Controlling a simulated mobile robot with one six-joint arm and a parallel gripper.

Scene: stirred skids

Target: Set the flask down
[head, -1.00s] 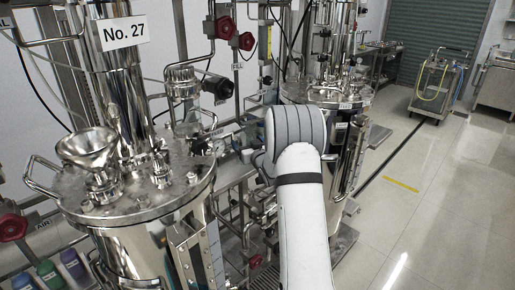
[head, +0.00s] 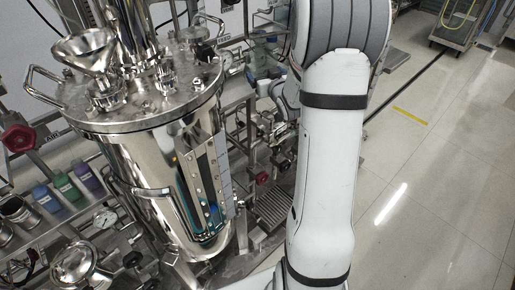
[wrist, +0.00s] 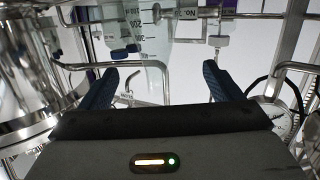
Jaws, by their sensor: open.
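My gripper (wrist: 160,80) shows in the wrist view with its two dark blue fingers wide apart and nothing held between them. Just beyond the fingertips is a clear vessel with printed graduation marks (wrist: 147,38); it may be the flask, but its full outline is not visible. In the head view my white arm reaches to the back, and the gripper itself is hidden or too unclear to tell. Clear and bluish containers (head: 263,58) stand left of the arm there; I cannot tell whether one is the flask.
A large steel tank (head: 160,170) with a funnel (head: 85,50) on its lid stands at left. Bottles with blue (head: 46,198), green (head: 68,187) and purple (head: 88,178) colours sit beside it. Metal pipes (wrist: 275,70) surround the gripper.

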